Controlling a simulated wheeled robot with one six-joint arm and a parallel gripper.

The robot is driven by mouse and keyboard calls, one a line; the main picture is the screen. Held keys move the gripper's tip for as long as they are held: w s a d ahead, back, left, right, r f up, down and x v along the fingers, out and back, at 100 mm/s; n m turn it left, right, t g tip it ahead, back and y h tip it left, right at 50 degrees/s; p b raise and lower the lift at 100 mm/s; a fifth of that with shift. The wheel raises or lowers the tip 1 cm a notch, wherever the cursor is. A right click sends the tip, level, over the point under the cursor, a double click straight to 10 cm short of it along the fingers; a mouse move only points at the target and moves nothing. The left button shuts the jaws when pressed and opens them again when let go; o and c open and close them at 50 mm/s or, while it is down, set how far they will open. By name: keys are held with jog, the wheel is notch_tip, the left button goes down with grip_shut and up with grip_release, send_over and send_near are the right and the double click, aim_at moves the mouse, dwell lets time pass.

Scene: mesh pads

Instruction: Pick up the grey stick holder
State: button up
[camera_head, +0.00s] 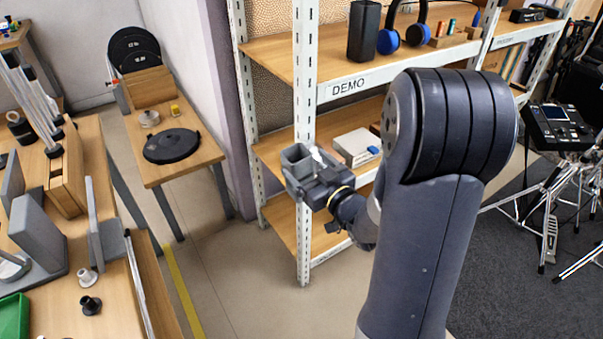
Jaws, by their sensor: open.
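A small grey open-topped box, which looks like the grey stick holder (295,156), shows at the end of my arm, in front of the white shelf post. My gripper (319,168) is open right beside it and overlaps its right side in this view. The dark gripper body hides part of the holder. I cannot tell whether the fingers touch it or what the holder rests on.
The shelf rack's post (304,75) stands close to my gripper. A white box (356,146) lies on the middle shelf. A wooden table (157,175) with a black disc (172,146) stands left; floor between is clear.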

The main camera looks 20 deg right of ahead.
jog(key=shift+x, duration=2.75)
jog(key=shift+f, duration=0.15)
jog(key=shift+c, duration=0.4)
jog(key=c, duration=1.5)
jog(key=shift+o, duration=0.2)
